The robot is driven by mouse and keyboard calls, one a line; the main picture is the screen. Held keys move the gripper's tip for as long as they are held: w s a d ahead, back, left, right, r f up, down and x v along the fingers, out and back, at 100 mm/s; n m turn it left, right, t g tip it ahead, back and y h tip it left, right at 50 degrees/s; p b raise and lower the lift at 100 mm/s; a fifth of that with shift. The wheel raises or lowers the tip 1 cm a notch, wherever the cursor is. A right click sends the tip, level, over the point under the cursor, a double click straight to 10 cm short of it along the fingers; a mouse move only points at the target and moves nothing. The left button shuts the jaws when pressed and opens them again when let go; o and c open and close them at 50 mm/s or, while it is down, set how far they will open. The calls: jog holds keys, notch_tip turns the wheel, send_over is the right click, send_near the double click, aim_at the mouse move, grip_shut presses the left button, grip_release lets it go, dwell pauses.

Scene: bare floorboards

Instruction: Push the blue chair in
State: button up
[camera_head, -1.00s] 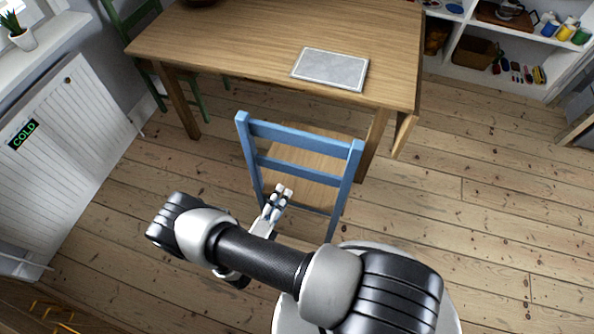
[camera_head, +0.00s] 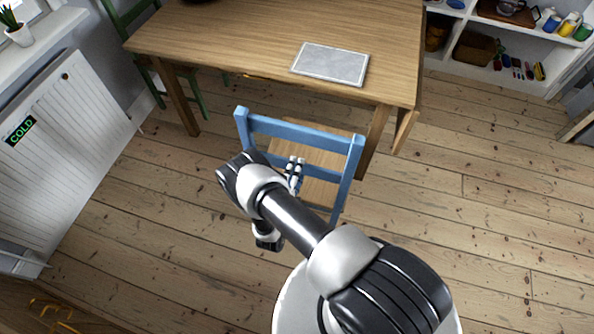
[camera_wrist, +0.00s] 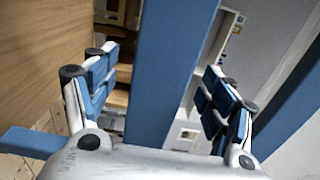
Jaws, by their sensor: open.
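The blue chair (camera_head: 305,132) stands with its back towards me and its light wooden seat facing the table (camera_head: 230,45). Its top rail is just in front of the table's near edge. My gripper (camera_head: 296,170) is at the chair's back, below the top rail, with my arm hiding part of the left post and lower slat. In the wrist view, a blue bar of the chair (camera_wrist: 170,65) passes between the open fingers of my gripper (camera_wrist: 158,88). Gaps show on both sides of the bar, and I cannot tell whether anything touches.
A grey board (camera_head: 330,64) lies on the table. A green chair (camera_head: 150,80) is at the table's far left, a white radiator (camera_head: 65,140) at the left. White shelves (camera_head: 490,68) hold jars at the back right. The floorboards (camera_head: 480,200) at right are clear.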

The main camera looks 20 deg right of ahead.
jog(key=shift+x, duration=1.05)
grip_shut()
dwell(0.5)
